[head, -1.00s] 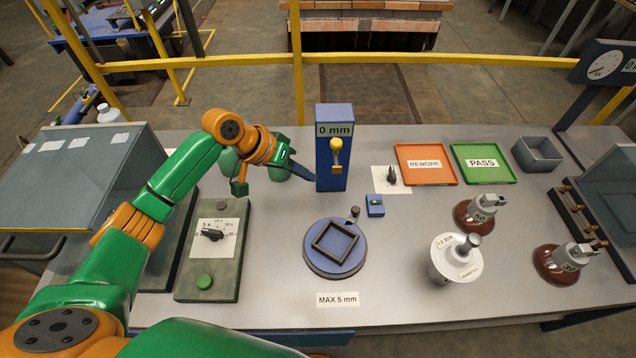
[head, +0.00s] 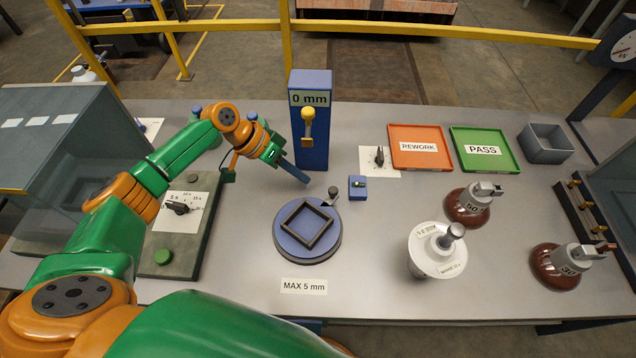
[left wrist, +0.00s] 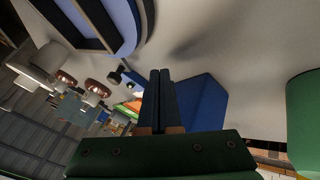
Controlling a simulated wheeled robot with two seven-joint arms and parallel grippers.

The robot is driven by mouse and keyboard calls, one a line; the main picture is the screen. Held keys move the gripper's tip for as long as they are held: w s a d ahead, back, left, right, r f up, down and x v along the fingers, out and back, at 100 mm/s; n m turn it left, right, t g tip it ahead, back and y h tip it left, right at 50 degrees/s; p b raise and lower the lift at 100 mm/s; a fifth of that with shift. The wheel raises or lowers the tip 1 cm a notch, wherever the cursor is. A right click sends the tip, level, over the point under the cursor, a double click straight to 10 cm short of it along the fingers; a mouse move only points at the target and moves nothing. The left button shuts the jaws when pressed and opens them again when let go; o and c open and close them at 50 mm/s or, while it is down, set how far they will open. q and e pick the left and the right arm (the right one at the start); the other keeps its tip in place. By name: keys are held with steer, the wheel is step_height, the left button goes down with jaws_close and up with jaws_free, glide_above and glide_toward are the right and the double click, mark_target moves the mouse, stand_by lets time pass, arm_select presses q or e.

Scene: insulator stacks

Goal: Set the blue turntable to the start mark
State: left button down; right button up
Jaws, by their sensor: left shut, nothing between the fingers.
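The blue turntable (head: 288,246) is a round disc on the grey table, bearing a dark square frame (head: 284,231). A small dark post (head: 334,191) stands at its upper right edge, with a small dark pointed piece beside it. I cannot make out a start mark. My left gripper (head: 305,181) is shut and empty, pointing down above the table behind the turntable, apart from it. In the left wrist view its closed fingers (left wrist: 160,95) show, with the turntable (left wrist: 124,22) at upper left. My right gripper is not in view.
A blue 0 mm gauge column (head: 312,145) stands just behind my left gripper. A small blue block (head: 358,194) lies right of the post. A white-topped insulator (head: 425,262) stands further right. A green-grey dial box (head: 180,240) lies left. A MAX 5 mm label (head: 304,286) lies in front.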

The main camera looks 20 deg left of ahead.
mark_target(312, 218)
arm_select(q)
steer(key=d, duration=0.1)
steer(key=d+p, duration=0.2)
steer(key=d, duration=0.1)
steer(key=shift+s+f, duration=0.25)
steer(key=shift+f, duration=0.15)
steer(key=shift+s+d+f+p, duration=0.2)
steer(key=shift+s+d+p, duration=0.1)
steer(key=shift+d, duration=0.1)
steer(key=shift+w, duration=0.1)
steer(key=shift+f, duration=0.1)
